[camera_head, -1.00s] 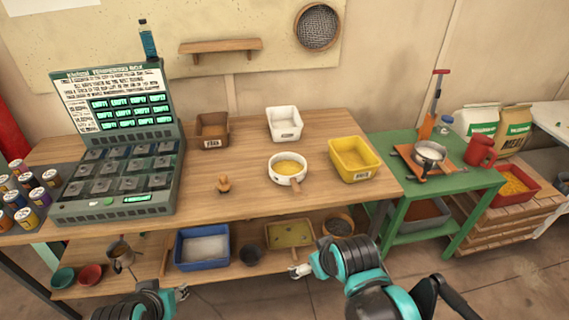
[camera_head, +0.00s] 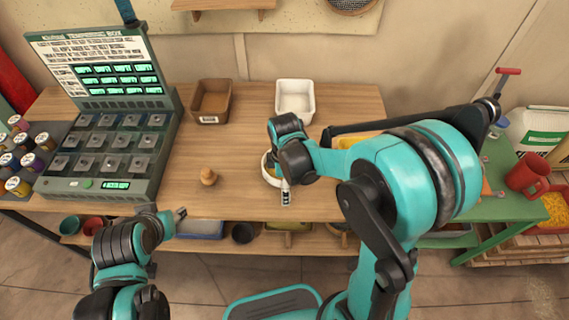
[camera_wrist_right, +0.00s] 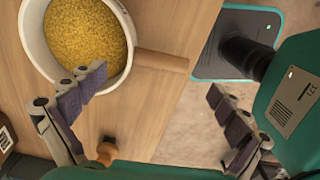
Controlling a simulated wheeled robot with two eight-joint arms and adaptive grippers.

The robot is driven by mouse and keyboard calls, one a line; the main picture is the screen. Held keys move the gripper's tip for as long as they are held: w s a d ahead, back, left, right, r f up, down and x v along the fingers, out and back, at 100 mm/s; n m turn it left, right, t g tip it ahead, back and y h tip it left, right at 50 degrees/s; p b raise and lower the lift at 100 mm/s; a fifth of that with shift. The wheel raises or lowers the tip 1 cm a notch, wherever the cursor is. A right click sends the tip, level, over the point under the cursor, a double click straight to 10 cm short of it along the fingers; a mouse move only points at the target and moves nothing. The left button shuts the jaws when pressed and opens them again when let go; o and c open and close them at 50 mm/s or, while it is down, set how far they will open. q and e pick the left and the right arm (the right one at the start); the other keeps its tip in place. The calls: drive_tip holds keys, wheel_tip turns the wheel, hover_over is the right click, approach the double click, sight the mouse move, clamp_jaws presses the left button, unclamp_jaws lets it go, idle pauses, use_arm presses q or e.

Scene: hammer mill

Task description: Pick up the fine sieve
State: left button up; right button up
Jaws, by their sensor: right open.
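A round white vessel with a wooden handle (camera_wrist_right: 160,62) and yellow grain (camera_wrist_right: 85,40) inside sits on the wooden table; whether it is the fine sieve I cannot tell. My right gripper (camera_wrist_right: 152,88) is open and empty, its fingers spread on either side just short of the handle. In the head view my right gripper (camera_head: 285,194) is over the table's front edge, and my arm hides part of the white vessel (camera_head: 266,172). A round dark mesh sieve (camera_head: 352,4) hangs on the wall, cut by the frame. My left gripper (camera_head: 178,214) is at the front left, its jaws unclear.
A wooden knob (camera_head: 208,177) stands on the table left of the vessel. A brown bin (camera_head: 212,100) and a white bin (camera_head: 295,97) stand behind. A yellow bin (camera_head: 350,141) is mostly behind my arm. A control box (camera_head: 110,150) stands at left, a green table (camera_head: 500,225) at right.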

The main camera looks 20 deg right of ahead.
drive_tip(key=shift+s+f+b, duration=0.1)
drive_tip(key=shift+f+b, duration=0.25)
drive_tip(key=shift+f, duration=0.55)
wheel_tip(320, 180, down, 4)
drive_tip(key=shift+d+f+b, duration=0.15)
drive_tip(key=shift+f+b, duration=0.1)
drive_tip(key=shift+b, duration=0.85)
drive_tip(key=c, duration=1)
